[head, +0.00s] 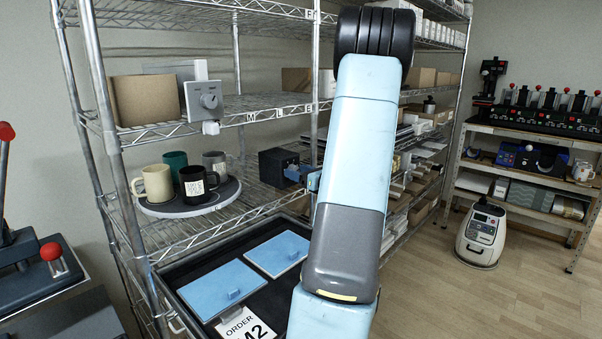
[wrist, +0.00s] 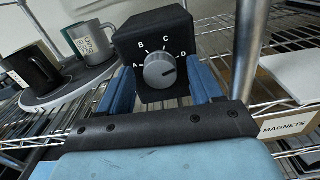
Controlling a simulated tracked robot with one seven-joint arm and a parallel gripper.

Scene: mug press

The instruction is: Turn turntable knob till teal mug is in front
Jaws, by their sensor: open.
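The teal mug (head: 175,160) stands at the back of the round grey turntable (head: 190,211), partly behind other mugs. A black mug with a white label (head: 195,186) is at the front, a cream mug (head: 155,183) at the left and a grey mug (head: 215,163) at the right. The grey turntable knob (wrist: 160,70) is on a black box (head: 272,165), marked A to D; its pointer line points right, roughly toward D. My gripper (wrist: 162,82) is open, its blue fingers either side of the knob; contact cannot be told.
A shelf post (wrist: 246,50) stands close to the right of the knob box. Below is a black tray with blue lidded panels (head: 222,288).

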